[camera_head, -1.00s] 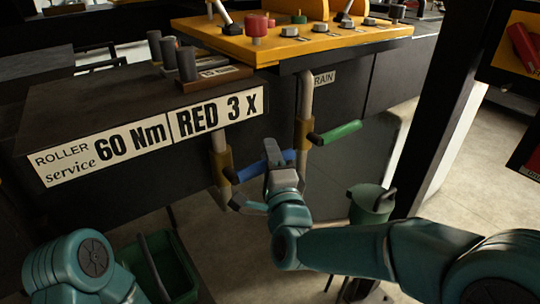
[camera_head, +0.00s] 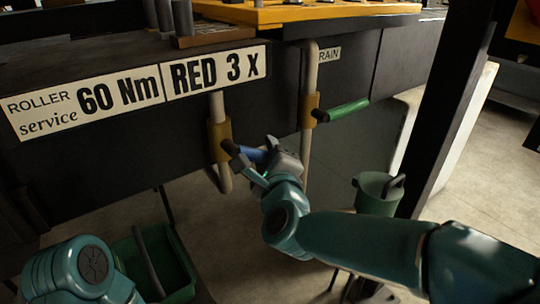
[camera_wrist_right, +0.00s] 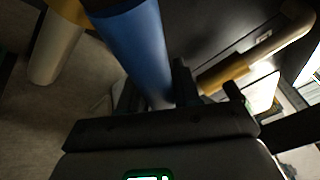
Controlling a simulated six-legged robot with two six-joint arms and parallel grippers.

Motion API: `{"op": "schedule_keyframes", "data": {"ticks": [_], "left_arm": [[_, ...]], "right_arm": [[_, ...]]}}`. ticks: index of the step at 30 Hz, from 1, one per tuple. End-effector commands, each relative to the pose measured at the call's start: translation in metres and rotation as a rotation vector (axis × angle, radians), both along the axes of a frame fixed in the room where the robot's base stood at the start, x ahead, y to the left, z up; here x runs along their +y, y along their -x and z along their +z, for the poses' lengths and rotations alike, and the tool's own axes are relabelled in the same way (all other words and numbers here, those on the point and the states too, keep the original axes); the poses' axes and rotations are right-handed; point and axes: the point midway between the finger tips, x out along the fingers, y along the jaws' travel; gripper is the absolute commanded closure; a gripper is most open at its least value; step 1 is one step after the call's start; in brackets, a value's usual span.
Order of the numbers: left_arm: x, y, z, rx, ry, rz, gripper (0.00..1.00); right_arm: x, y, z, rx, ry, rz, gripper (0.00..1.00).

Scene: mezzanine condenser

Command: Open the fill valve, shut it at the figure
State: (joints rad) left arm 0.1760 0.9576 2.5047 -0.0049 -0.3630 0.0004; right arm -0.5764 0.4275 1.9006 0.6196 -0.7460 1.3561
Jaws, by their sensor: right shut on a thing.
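A blue lever (camera_head: 249,153) sticks out to the right from a brass valve body (camera_head: 222,141) on a pale vertical pipe, tilting slightly downward. No fill label is readable. My right gripper (camera_head: 262,158) is shut on the blue lever near its outer end, hiding that end. In the right wrist view the blue lever (camera_wrist_right: 137,45) runs down between the fingers. A green lever (camera_head: 345,112) on the parallel pipe to the right tilts slightly up, beside a partly hidden label ending in "RAIN" (camera_head: 328,55). My left gripper is out of view.
A sign (camera_head: 140,92) on the dark bench front reads "ROLLER service 60 Nm" and "RED 3 X". A green crate (camera_head: 178,293) is on the floor at lower left.

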Motion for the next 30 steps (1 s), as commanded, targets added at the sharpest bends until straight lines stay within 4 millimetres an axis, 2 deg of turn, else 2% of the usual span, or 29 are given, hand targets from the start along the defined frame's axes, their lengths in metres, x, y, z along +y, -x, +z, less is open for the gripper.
{"op": "schedule_keyframes", "data": {"ticks": [1,10,21,30], "left_arm": [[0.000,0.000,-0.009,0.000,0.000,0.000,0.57],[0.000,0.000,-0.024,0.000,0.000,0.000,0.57],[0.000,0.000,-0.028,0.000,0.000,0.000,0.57],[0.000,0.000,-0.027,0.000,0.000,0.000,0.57]], "right_arm": [[0.002,0.001,-0.007,0.024,-0.037,0.001,1.00],[0.013,0.009,-0.026,0.194,-0.265,0.003,1.00],[0.034,0.024,-0.041,0.391,-0.534,0.004,1.00],[0.048,0.035,-0.046,0.504,-0.689,0.003,1.00]]}}
